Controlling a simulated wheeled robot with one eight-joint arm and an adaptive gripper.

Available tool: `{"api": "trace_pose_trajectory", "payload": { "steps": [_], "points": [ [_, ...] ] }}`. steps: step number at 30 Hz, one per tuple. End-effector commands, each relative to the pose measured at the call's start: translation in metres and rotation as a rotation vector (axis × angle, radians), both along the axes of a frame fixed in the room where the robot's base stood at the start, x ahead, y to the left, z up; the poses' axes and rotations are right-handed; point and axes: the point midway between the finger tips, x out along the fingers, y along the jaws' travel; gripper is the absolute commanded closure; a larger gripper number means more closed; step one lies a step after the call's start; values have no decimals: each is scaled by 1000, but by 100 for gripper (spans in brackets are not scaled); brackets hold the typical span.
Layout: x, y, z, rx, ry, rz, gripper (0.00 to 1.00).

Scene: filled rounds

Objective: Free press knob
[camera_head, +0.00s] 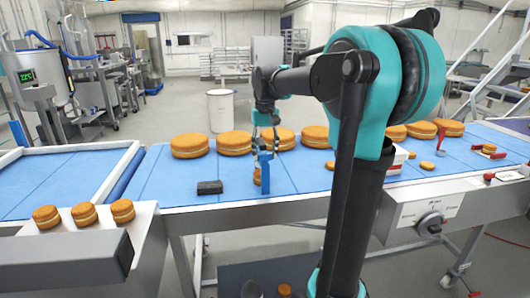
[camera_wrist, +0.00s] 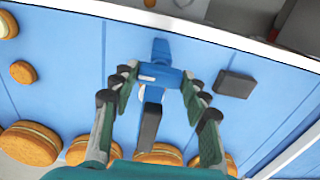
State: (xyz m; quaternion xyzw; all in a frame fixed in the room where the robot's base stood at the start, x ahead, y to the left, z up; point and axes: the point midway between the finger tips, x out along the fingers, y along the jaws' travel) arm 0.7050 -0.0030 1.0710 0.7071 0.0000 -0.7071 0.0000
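A small blue press-like stand (camera_head: 264,168) stands upright on the blue belt, with an orange round low beside it. In the wrist view the blue stand (camera_wrist: 161,72) lies between my fingers, with a dark grey bar (camera_wrist: 151,125) reaching from it toward my palm. My gripper (camera_head: 266,128) is above the stand, pointing down. In the wrist view my gripper (camera_wrist: 160,80) has its fingers apart on both sides of the stand; I cannot tell whether they touch it. A dark knob (camera_head: 432,224) sits on a labelled panel at the right; its label is too small to read surely.
A dark block (camera_head: 210,187) lies left of the stand; it also shows in the wrist view (camera_wrist: 235,83). Several large filled rounds (camera_head: 190,146) line the belt's back. Small rounds (camera_head: 84,214) sit on a ledge at front left. Red-handled items (camera_head: 489,149) lie at the right.

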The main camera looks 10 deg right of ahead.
Motion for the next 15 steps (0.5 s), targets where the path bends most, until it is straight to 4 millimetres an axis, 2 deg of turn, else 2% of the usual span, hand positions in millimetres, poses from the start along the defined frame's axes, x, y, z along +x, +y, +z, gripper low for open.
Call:
{"api": "trace_pose_trajectory", "payload": {
  "steps": [1, 6, 15],
  "points": [
    [0, 0, 0, 0, 0, 0, 64],
    [0, 0, 0, 0, 0, 0, 84],
    [0, 0, 0, 0, 0, 38, 84]
  ]
}}
